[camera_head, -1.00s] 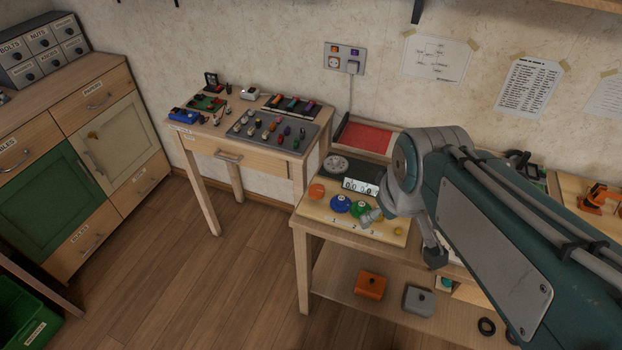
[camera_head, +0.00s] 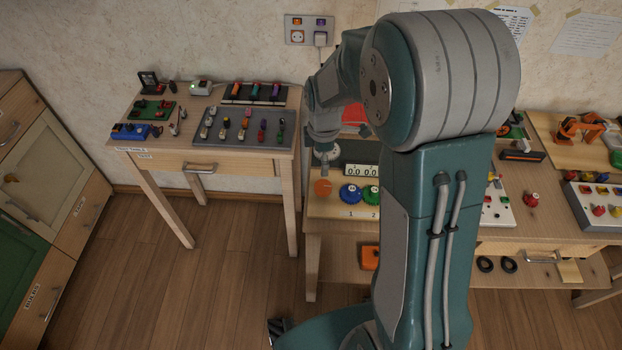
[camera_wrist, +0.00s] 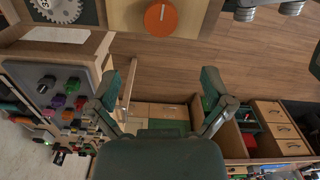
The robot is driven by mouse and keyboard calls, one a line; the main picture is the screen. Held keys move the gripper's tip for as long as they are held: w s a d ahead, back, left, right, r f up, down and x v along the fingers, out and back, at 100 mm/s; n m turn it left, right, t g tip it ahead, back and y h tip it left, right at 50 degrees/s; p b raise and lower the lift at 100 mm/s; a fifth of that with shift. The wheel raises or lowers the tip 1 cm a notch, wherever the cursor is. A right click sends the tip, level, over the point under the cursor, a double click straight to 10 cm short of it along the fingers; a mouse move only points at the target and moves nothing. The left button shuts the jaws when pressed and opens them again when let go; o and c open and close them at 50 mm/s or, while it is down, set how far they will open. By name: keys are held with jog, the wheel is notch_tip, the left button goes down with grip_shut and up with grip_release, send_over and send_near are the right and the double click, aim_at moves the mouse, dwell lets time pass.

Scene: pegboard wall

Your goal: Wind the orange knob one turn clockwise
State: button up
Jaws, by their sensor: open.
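The orange knob (camera_head: 322,187) is at the left end of a wooden board on the workbench. In the wrist view the orange knob (camera_wrist: 160,18) is round with a lighter raised grip and shows at the top edge, beyond my fingers. My gripper (camera_wrist: 164,85) is open and empty in the wrist view, its two dark green fingers spread apart. In the head view my gripper (camera_head: 325,165) points down just above the orange knob; its fingertips are too small there to tell whether they touch it.
A blue knob (camera_head: 350,193) and a green knob (camera_head: 370,195) sit right of the orange one, below a counter (camera_head: 361,171) with digits. My arm hides the board's right part. A side table (camera_head: 175,153) with switches stands to the left.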

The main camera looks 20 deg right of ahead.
send_over(323, 185)
jog(key=d, duration=0.1)
notch_tip(323, 185, down, 4)
jog(key=shift+s+d+f, duration=0.1)
jog(key=shift+d+f, duration=0.05)
jog(key=shift+f, duration=0.05)
jog(key=f, duration=0.2)
jog(key=a+f, duration=0.2)
jog(key=f, duration=0.1)
jog(key=shift+a+f, duration=0.15)
jog(key=shift+f, duration=0.2)
jog(key=shift+d+f, duration=0.15)
jog(key=shift+d, duration=0.6)
jog(key=c, duration=0.6)
jog(key=shift+a, duration=0.2)
jog(key=c, duration=0.5)
jog(key=shift+a, duration=0.15)
